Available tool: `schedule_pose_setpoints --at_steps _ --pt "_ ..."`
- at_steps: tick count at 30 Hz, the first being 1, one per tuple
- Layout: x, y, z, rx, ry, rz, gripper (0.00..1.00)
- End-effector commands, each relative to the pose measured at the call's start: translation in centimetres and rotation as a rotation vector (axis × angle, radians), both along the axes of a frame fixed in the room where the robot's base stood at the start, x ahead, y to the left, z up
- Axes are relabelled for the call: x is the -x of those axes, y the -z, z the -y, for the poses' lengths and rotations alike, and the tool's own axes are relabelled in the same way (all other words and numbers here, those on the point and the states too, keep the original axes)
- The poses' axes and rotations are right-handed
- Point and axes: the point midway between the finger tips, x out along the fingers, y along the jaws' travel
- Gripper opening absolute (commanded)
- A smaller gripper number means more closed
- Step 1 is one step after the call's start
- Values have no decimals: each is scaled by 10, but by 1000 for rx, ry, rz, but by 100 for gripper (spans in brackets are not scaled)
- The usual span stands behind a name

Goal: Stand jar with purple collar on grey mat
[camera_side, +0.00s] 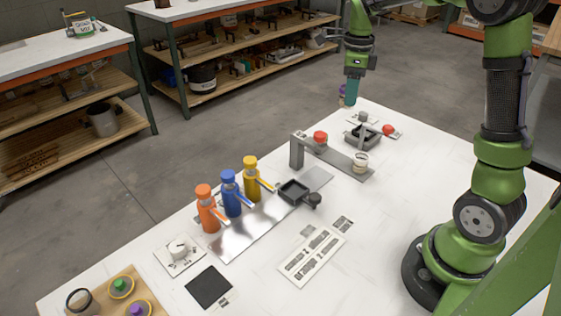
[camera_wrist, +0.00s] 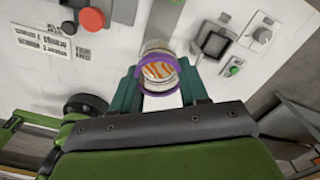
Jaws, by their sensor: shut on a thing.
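The jar with the purple collar (camera_wrist: 157,68) is held between the fingers of my gripper (camera_wrist: 165,88) in the wrist view; orange and white stripes show inside its collar. In the side view the jar (camera_side: 342,93) is small and partly covered by my gripper (camera_side: 350,95), which is raised at the far end of the white table. A dark grey square mat (camera_side: 209,287) lies flat and bare at the near left of the table, far from my gripper.
Orange, blue and yellow bottles (camera_side: 231,192) stand along a shiny metal plate (camera_side: 239,231). A wooden tray (camera_side: 149,286) with coloured-knob items is left of the mat. A grey post stand (camera_side: 297,150) rises near the far end.

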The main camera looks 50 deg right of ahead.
Motion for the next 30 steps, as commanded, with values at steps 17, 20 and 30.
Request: schedule_pose_setpoints --at_steps 17,20,30 --pt "-2 80 6 0 -1 -4 9" --pt "-1 98 6 1 0 -5 9" --pt "-2 112 6 2 -1 0 9"
